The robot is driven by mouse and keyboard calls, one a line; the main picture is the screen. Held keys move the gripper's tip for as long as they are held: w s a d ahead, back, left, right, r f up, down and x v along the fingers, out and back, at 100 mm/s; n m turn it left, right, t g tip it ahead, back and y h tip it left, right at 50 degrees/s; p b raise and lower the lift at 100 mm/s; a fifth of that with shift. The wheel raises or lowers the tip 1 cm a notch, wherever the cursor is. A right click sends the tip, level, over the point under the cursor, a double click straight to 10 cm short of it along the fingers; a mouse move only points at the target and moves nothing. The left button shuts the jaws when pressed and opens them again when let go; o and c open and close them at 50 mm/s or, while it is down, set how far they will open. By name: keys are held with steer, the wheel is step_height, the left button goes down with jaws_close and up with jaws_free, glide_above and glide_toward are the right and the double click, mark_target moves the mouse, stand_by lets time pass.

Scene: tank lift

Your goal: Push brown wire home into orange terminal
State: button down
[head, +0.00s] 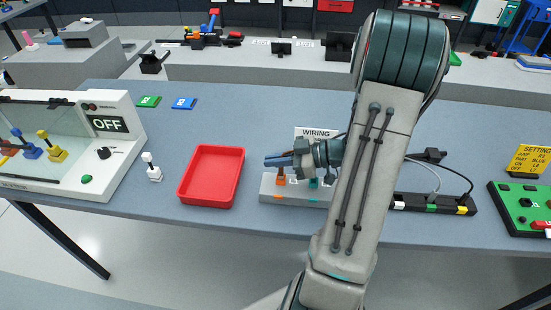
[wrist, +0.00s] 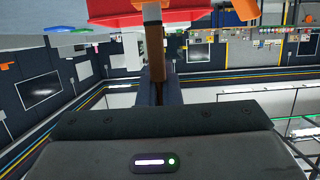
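My gripper (head: 279,160) points left just above the orange terminal (head: 281,180) on the pale wiring block (head: 266,188). In the wrist view the fingers (wrist: 158,80) are close together around a brown wire (wrist: 155,45), which extends from them to a grey tip. The wire cannot be made out clearly in the head view. Whether its tip is inside the orange terminal or only near it cannot be told. A teal terminal (head: 314,183) stands to the right on the same block, partly beneath my gripper.
A red tray (head: 185,200) lies left of the block, with a white switch-like piece (head: 153,170) beyond it. A black strip (head: 413,205) with coloured ports and cables lies right of my arm. A WIRING sign (head: 315,131) stands behind.

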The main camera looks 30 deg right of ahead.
steer(key=shift+f+b, duration=0.3)
steer(key=shift+f, duration=0.3)
steer(key=c, duration=1.5)
jaws_free()
steer(key=shift+c, duration=0.2)
steer(key=shift+d+r, duration=0.1)
steer(key=b+v, duration=0.1)
steer(key=v, duration=1.2)
steer(key=shift+s+d+r, duration=0.15)
steer(key=shift+s+d, duration=0.1)
